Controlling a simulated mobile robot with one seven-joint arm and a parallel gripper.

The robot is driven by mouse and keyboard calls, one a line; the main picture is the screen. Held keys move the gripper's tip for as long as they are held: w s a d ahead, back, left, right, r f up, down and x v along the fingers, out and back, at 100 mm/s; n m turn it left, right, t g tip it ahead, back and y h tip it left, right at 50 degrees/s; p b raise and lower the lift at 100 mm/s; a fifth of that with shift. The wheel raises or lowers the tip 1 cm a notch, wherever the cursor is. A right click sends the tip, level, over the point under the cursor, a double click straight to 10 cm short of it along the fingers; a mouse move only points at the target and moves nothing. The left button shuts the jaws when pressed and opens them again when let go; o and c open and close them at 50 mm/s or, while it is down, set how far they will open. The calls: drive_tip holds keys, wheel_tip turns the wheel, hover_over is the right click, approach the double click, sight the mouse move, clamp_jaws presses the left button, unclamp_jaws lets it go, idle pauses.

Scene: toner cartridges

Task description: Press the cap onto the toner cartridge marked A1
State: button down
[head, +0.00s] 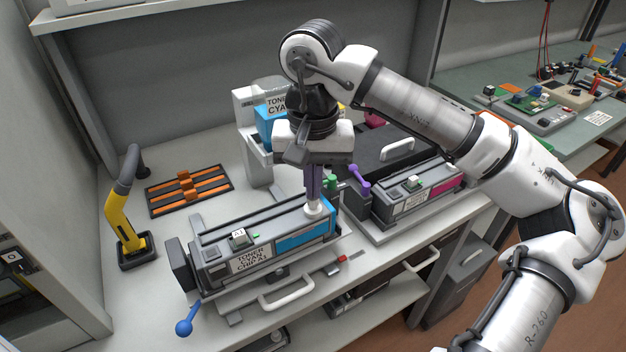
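The toner cartridge marked A1 (210,252) lies in a grey cradle on the bench, left of centre. It is a long grey block with a cyan panel (303,238), a front label reading "TONER CYAN CHIP A1" and a small A1 tag on top. My gripper (314,198) points straight down over the cartridge's right end. The cap is at the cartridge's top surface. I cannot tell whether it is fully seated; the fingers hide its upper part.
A second cartridge (432,199) with a magenta panel lies to the right, with a purple lever (358,179) beside it. A yellow-handled tool (121,217) and an orange-slotted black rack (188,190) stand left. A blue-knobbed lever (184,327) juts out in front. A white stand (257,163) is behind.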

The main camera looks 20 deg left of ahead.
idle(0.4)
wheel_tip(320, 180, up, 7)
drive_tip(key=p, duration=0.4)
idle(0.5)
drive_tip(key=shift+f, duration=0.1)
idle(0.4)
